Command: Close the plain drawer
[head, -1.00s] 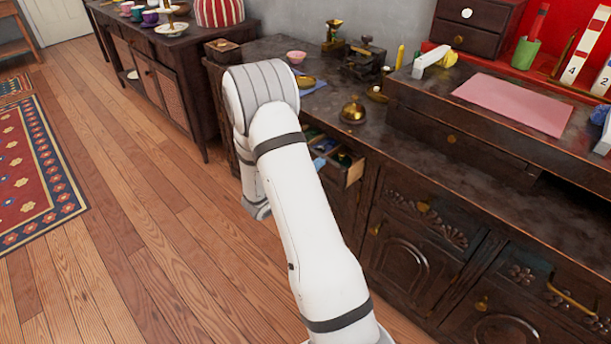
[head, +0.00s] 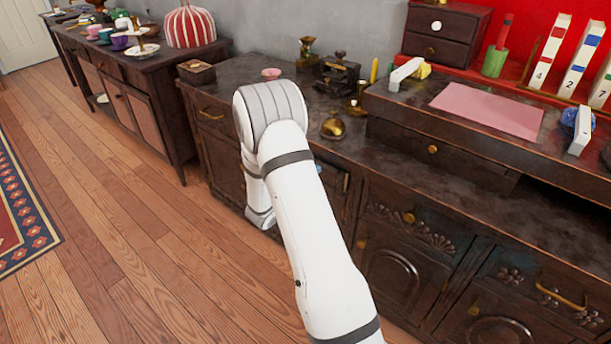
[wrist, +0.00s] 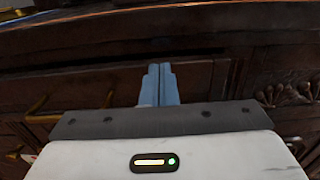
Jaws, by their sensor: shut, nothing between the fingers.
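My gripper (wrist: 160,70) is shut and empty, its two light-blue fingers side by side. In the wrist view the fingertips are at the dark wooden front of the plain drawer (wrist: 200,80), close to or touching it. The front lies under the counter edge and looks about level with the panels beside it; I cannot tell whether a small gap is left. In the head view my white arm hides the drawer and nearly all of the gripper. Only a small blue bit shows beside the arm.
The sideboard top (head: 280,100) carries a brass bell (head: 333,125) and a pink bowl (head: 271,73). A carved front (wrist: 290,90) is right of the fingers, and a brass handle (wrist: 40,112) is left. The wooden floor (head: 130,220) at left is clear.

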